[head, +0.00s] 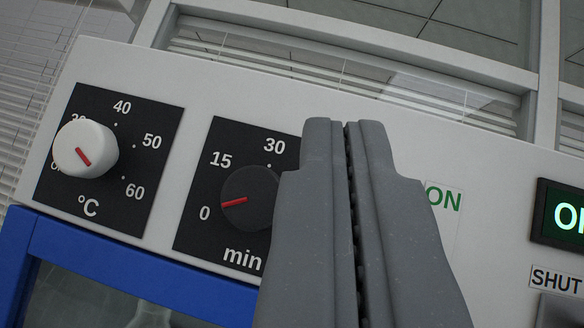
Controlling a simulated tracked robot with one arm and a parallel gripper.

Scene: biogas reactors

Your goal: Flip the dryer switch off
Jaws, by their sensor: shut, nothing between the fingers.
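The dryer's pale control panel (215,85) fills the view and looks tilted. My gripper (345,125) is shut and empty, its grey fingers pointing up in front of the panel, right of the minute dial. A green ON label (443,198) shows just right of my fingers. The switch itself is not visible; my fingers cover the panel left of that label. A lit green display (567,218), cut off by the right edge, shows the start of a word, probably "ON".
A white temperature knob (88,148) and a black minute knob (248,198), partly behind my gripper, stick out from the panel at left. A label starting "SHUT" (556,280) is at lower right. The dryer's blue frame (120,265) is below; windows with blinds are behind.

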